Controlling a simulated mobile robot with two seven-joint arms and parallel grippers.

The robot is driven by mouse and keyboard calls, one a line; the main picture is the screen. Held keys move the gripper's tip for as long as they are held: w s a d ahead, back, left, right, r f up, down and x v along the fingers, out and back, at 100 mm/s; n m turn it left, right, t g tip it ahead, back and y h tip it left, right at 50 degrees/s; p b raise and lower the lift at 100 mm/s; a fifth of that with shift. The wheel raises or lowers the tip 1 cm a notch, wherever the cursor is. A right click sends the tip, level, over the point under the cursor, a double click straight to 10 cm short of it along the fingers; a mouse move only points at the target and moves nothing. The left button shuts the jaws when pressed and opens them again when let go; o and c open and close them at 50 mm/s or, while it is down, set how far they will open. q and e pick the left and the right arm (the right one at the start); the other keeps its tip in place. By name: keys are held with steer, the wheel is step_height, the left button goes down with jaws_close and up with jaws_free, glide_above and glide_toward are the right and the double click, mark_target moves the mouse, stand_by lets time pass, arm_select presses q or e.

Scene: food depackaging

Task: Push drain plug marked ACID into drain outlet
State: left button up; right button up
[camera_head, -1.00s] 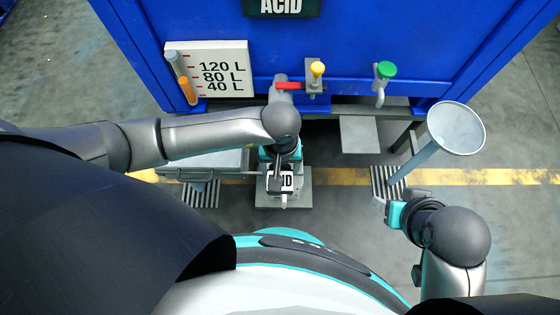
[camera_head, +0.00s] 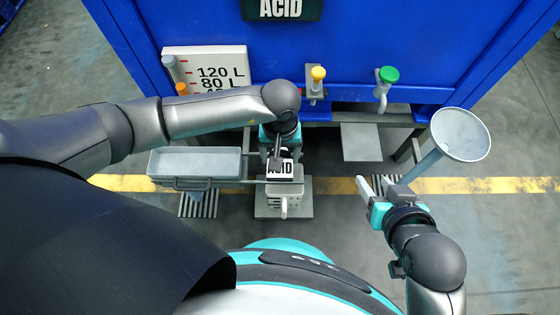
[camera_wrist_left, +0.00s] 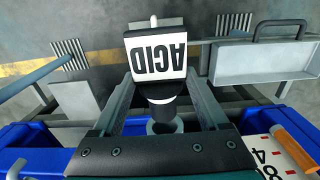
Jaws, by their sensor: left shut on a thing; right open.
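The drain plug marked ACID (camera_head: 280,169) has a white block with black letters. My left gripper (camera_head: 279,158) is shut on it in front of the blue tank (camera_head: 380,40). In the left wrist view the plug (camera_wrist_left: 157,62) sits between the two fingers, its dark narrow end pointing toward the tank side. A grey round ring, seemingly the drain outlet (camera_wrist_left: 165,127), shows close behind that end; I cannot tell whether they touch. In the head view my arm hides the outlet. My right gripper (camera_head: 376,197) is open and empty at the right.
A grey tray (camera_head: 197,152) with a handle is left of the plug. A funnel (camera_head: 461,133) stands at right. Yellow (camera_head: 318,73) and green (camera_head: 388,74) valve handles are on the tank front. A grey pedestal (camera_head: 302,210) stands below the plug.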

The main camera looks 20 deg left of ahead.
arm_select(q)
steer(key=shift+w+a, duration=0.1)
steer(key=shift+w, duration=0.2)
arm_select(e)
steer(key=shift+w+a+t, duration=0.2)
steer(key=shift+a+t, duration=0.1)
steer(key=shift+a, duration=0.05)
steer(key=shift+f, duration=0.15)
stand_by(1.2)
arm_select(q)
steer(key=shift+w+b, duration=0.2)
steer(key=shift+b, duration=0.2)
arm_select(e)
steer(key=shift+f, duration=0.15)
arm_select(q)
steer(key=shift+w+a+b, duration=0.25)
steer(key=shift+w+b, duration=0.3)
steer(key=shift+w, duration=0.3)
steer(key=shift+w+a+b, duration=0.25)
steer(key=shift+w+b, duration=0.35)
steer(key=shift+w, duration=0.2)
steer(key=shift+w+a+b, duration=0.25)
steer(key=shift+w+b, duration=0.3)
steer(key=shift+w, duration=0.3)
arm_select(e)
steer(key=shift+f, duration=1.65)
arm_select(q)
steer(key=o, duration=1.4)
steer(key=shift+c, duration=0.2)
steer(key=shift+r, duration=0.1)
